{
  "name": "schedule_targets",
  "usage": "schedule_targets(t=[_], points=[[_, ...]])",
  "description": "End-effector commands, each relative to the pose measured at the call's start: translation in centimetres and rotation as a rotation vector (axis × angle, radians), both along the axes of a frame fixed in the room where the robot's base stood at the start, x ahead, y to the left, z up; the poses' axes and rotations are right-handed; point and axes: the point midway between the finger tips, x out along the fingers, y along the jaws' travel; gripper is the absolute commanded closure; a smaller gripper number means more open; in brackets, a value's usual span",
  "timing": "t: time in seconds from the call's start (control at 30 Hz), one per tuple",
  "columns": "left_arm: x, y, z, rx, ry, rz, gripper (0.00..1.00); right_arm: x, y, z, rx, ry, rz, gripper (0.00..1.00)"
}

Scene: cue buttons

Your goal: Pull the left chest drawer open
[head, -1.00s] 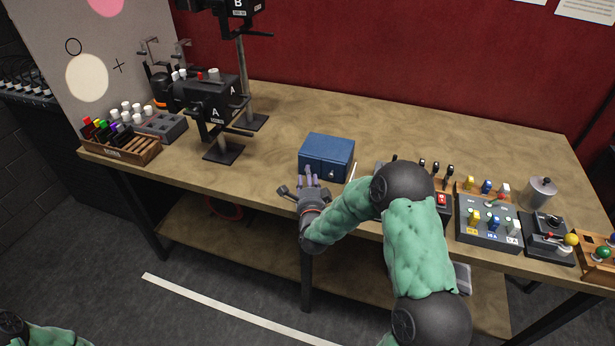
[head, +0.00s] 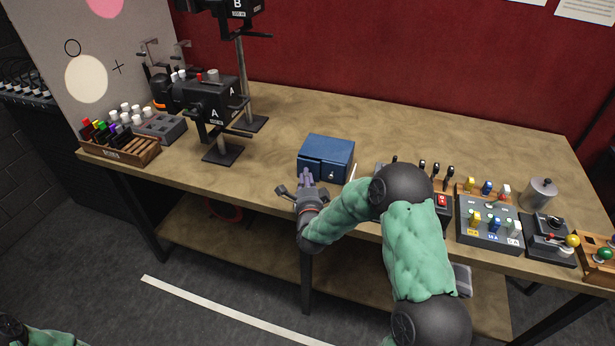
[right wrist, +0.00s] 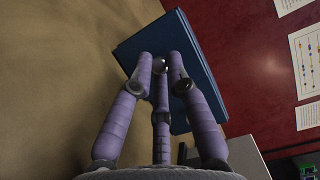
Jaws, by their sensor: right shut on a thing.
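The blue chest (head: 327,155) stands near the front edge of the wooden table, in the middle of the head view. Its front has a left and a right drawer. The right drawer's small knob (head: 332,176) shows. My right gripper (head: 307,176) is at the left drawer's front. In the right wrist view the purple fingers (right wrist: 162,66) are closed together on a small pale knob, with the blue chest (right wrist: 205,90) behind them. The fingers hide most of the left drawer's front. I cannot see any gap at that drawer. My left gripper is out of view.
Control boxes with coloured switches (head: 489,222) and a metal pot (head: 538,193) stand at the right. A black camera-like device (head: 213,112) on a stand and a wooden marker rack (head: 118,148) are at the left. The table behind the chest is clear.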

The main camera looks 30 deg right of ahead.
Motion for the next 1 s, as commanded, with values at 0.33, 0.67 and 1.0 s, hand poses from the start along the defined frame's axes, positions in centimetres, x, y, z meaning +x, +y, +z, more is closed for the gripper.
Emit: schedule_targets(t=[0.33,0.67,1.0], points=[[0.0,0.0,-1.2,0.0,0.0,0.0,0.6,-3.8,4.8,-0.1,0.0,0.001,0.005,1.0],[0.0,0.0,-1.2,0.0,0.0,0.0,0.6,-4.2,5.1,-0.1,0.0,0.002,0.004,1.0],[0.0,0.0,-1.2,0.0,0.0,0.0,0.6,-4.2,5.0,-0.1,0.0,0.002,0.003,0.6]])
